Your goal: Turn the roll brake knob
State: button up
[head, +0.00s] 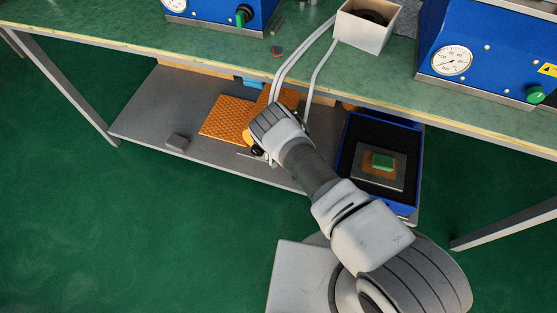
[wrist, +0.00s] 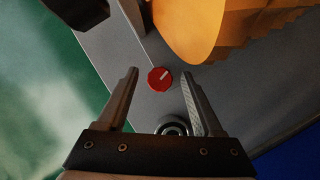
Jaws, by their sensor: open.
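The red roll brake knob (wrist: 160,79), with a white mark on its face, shows in the wrist view. My gripper (wrist: 160,72) is open, with one finger on each side of the knob; I see gaps between the knob and both fingers. I cannot tell how far the knob is from the fingertips in depth. An orange roll (wrist: 205,30) is just beyond the knob. In the head view my gripper (head: 257,150) is low at the shelf under the bench, and the knob is hidden there.
The green bench top (head: 225,45) overhangs the grey shelf (head: 150,110). Orange perforated material (head: 228,118) lies on the shelf, left of my arm. A blue bin (head: 347,150) stands to the right. Pale hoses (head: 310,85) hang near my gripper. A dark round part (wrist: 174,129) sits between the finger bases.

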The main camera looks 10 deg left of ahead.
dwell(0.3)
grip_shut()
jog(key=shift+m, duration=0.4)
jog(key=m+t+h, duration=0.1)
jog(key=m, duration=0.1)
jog(key=shift+a+m, duration=0.15)
jog(key=shift+m, duration=0.25)
jog(key=m, duration=0.2)
jog(key=m+h, duration=0.1)
jog(key=m, duration=0.1)
jog(key=shift+t+h, duration=0.3)
jog(key=m+h, duration=0.1)
jog(key=m, duration=0.3)
jog(key=shift+a, duration=0.15)
jog(key=shift+m+h, duration=0.9)
jog(key=shift+m, duration=1)
